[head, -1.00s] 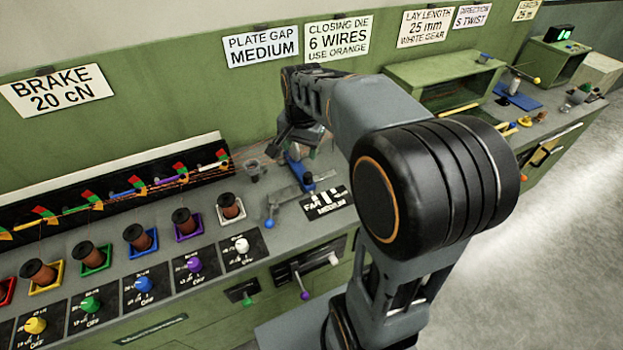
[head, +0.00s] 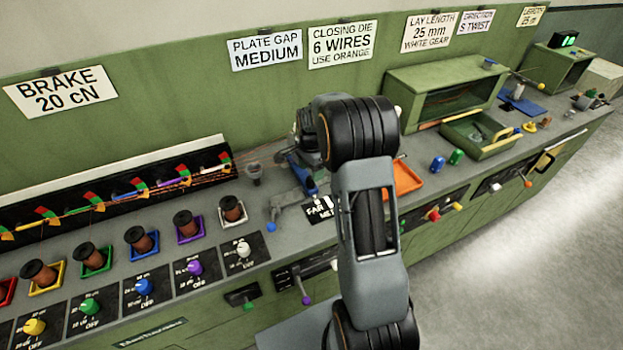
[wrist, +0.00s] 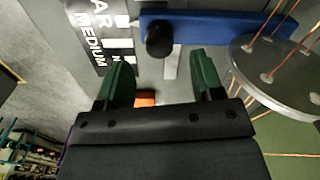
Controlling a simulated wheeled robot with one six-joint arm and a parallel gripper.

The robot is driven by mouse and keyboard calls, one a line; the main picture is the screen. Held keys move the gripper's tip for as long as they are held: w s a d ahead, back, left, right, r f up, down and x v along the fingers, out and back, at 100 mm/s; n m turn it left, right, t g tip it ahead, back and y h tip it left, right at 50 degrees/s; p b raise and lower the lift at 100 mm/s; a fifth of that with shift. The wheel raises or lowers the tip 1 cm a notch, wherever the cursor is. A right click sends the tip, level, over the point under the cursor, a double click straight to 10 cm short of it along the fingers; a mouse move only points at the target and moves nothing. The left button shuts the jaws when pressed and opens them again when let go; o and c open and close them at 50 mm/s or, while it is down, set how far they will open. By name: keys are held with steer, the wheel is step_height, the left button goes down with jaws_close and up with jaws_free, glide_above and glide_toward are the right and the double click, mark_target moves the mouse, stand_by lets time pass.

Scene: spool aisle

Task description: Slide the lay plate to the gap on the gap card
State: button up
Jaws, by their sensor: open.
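The lay plate (wrist: 288,62) is a round grey disc at the right of the wrist view, with copper wires through its holes. A blue bar (wrist: 215,28) with a black knob (wrist: 159,40) lies beside it; the blue part also shows in the head view (head: 301,172). A black scale (wrist: 95,30) reads FAR and MEDIUM; it is partly hidden by my arm in the head view (head: 318,210). The gap card (head: 265,50) on the wall reads PLATE GAP MEDIUM. My gripper (wrist: 163,75) is open and empty, its green fingertips apart, near the knob without visible contact.
Spools in coloured trays and a row of knobs (head: 144,286) fill the bench at left. An orange tray (head: 407,180), blue and green pegs (head: 438,164) and a green open box (head: 445,90) stand right of my arm. Wires run from the left toward the plate.

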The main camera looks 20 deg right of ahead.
steer(key=shift+f, duration=2.55)
steer(key=shift+c, duration=0.3)
jaws_close()
